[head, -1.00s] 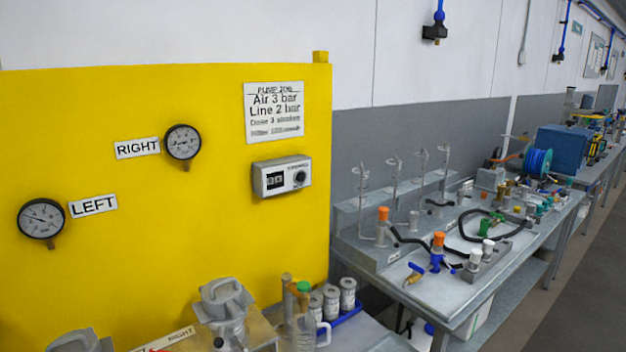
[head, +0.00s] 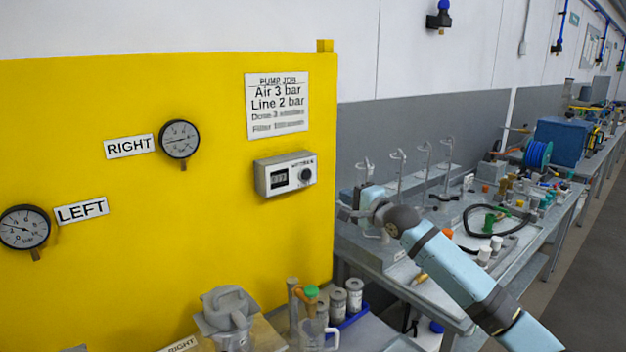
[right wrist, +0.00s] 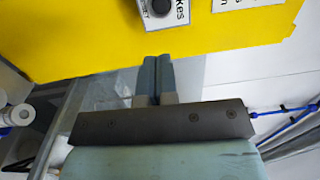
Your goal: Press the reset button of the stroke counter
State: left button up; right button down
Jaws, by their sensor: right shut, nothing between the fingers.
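The stroke counter (head: 286,175) is a pale grey box on the yellow panel (head: 230,120), with a dark display window on its left. Its round dark reset button (head: 305,174) is on the right of its face. My right gripper (head: 346,208) is to the right of and lower than the counter, apart from it. In the right wrist view my right gripper's fingers (right wrist: 157,62) are together and empty, pointing toward the yellow panel. There the dark button (right wrist: 160,7) shows at the top edge, with the counter partly cut off. My left gripper is not in view.
Two gauges, right (head: 179,139) and left (head: 24,228), and a paper sign (head: 277,105) are on the panel. Below stand a grey lidded vessel (head: 228,310) and several canisters (head: 354,294). A cluttered bench (head: 440,290) lies behind my right arm.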

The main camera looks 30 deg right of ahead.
jog(key=p, duration=0.4)
send_near(307, 176)
jog(key=w, duration=0.4)
jog(key=w+a, duration=0.1)
jog(key=w, duration=0.1)
jog(key=shift+w+r, duration=0.25)
jog(key=shift+w+f, duration=0.1)
jog(key=shift+w, duration=0.4)
jog(key=shift+w, duration=0.1)
